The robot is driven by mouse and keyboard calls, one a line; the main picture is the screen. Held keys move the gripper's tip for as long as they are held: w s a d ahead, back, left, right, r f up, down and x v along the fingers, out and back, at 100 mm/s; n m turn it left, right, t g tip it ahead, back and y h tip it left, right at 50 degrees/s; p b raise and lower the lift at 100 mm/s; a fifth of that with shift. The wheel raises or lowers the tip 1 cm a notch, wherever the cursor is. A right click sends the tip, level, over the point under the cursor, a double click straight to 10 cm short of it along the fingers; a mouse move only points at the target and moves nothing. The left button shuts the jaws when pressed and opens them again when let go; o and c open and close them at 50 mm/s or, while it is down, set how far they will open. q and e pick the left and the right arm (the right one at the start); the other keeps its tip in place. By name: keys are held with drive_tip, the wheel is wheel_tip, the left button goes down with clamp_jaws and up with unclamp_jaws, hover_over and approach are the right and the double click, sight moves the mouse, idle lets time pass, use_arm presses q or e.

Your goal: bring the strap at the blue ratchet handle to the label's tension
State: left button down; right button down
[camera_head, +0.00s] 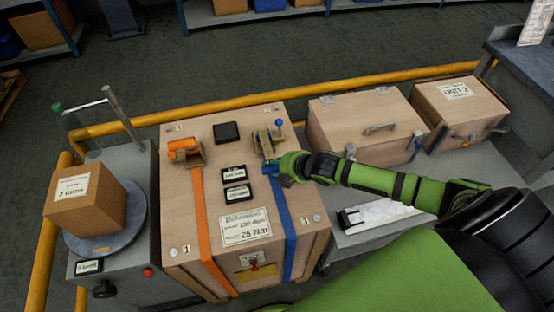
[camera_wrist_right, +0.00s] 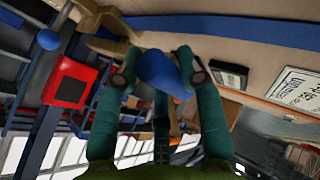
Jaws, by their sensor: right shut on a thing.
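The wooden crate (camera_head: 180,225) carries an orange strap (camera_head: 205,225) and a blue strap (camera_head: 288,230). The blue strap's brass-coloured ratchet (camera_head: 266,143) sits on the crate's top at the right, with a blue knob (camera_head: 279,123). My right gripper (camera_head: 276,168) is at this ratchet's near side, its fingers shut around the blue ratchet handle (camera_head: 266,168). In the right wrist view the blue handle (camera_wrist_right: 163,72) shows between the fingertips (camera_wrist_right: 160,72). The paper label (camera_head: 245,227) reads about 130 daN and 25 Nm; its small print is unclear. My left gripper is out of view.
An orange ratchet (camera_head: 184,150) and two small displays (camera_head: 233,174) are on the crate's top; their readings are too small. A cardboard box (camera_head: 85,198) on a round plate stands left. Two wooden boxes (camera_head: 350,115) (camera_head: 440,105) stand right. A yellow rail (camera_head: 210,106) runs behind.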

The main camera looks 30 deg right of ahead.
drive_tip(key=shift+s+a+f, duration=0.2)
drive_tip(key=shift+a+f, duration=0.05)
drive_tip(key=shift+a, duration=0.35)
drive_tip(key=c, duration=0.7)
unclamp_jaws()
drive_tip(key=shift+w, duration=0.1)
drive_tip(key=shift+w+f, duration=0.1)
drive_tip(key=shift+w, duration=0.1)
drive_tip(key=shift+s+d, duration=0.15)
drive_tip(key=shift+s+d+r, duration=0.1)
drive_tip(key=shift+s+r, duration=0.1)
drive_tip(key=shift+r, duration=0.05)
drive_tip(key=v, duration=1.1)
drive_tip(key=shift+r, duration=0.2)
